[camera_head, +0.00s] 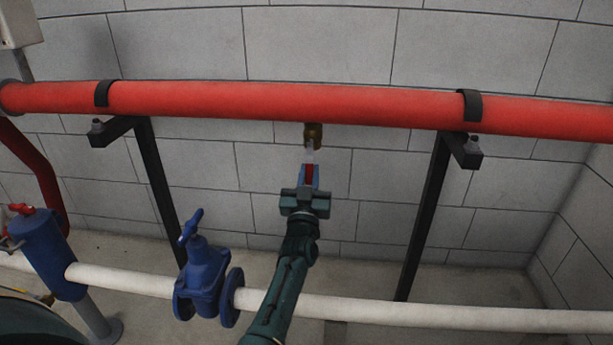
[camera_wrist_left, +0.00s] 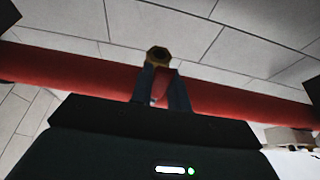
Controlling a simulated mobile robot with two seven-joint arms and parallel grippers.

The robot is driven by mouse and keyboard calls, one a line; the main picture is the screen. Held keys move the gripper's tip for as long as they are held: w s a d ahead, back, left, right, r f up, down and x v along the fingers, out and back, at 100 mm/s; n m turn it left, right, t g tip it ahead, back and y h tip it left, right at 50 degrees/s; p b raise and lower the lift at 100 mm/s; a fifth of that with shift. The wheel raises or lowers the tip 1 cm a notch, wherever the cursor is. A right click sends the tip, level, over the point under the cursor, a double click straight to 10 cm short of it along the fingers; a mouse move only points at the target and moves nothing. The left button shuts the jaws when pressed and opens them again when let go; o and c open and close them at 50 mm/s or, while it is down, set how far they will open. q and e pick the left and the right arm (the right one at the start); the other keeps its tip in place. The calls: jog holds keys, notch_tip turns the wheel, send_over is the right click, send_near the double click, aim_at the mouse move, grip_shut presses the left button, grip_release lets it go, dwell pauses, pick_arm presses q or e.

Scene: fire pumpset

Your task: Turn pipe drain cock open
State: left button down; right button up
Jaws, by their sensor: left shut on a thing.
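The drain cock (camera_head: 313,134) is a small brass fitting hanging under the red pipe (camera_head: 250,101), near the middle of the head view. My left gripper (camera_head: 310,168) is below it, reaching up from the bottom of the picture. Its jaws are shut on a red piece, the cock's handle (camera_head: 309,174). In the left wrist view the brass end of the cock (camera_wrist_left: 157,55) shows just beyond the fingertips, and the red handle (camera_wrist_left: 159,88) lies between the two fingers of the gripper (camera_wrist_left: 160,85). The fingers partly hide the handle. My right gripper is not in view.
Black brackets (camera_head: 160,185) (camera_head: 424,215) carry the red pipe on both sides. A white pipe (camera_head: 430,311) runs low, with a blue valve (camera_head: 203,278) left of my arm. A grey block wall (camera_head: 320,45) stands behind. Space between the brackets is open.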

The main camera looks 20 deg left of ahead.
pick_arm(q)
jog(key=shift+d, duration=0.1)
dwell(0.3)
jog(key=c, duration=1.3)
grip_release()
jog(key=shift+c, duration=0.2)
notch_tip(320, 180, up, 9)
jog(key=p, duration=0.3)
jog(key=shift+f, duration=0.1)
jog(key=shift+r+p, duration=0.35)
jog(key=shift+r, duration=0.25)
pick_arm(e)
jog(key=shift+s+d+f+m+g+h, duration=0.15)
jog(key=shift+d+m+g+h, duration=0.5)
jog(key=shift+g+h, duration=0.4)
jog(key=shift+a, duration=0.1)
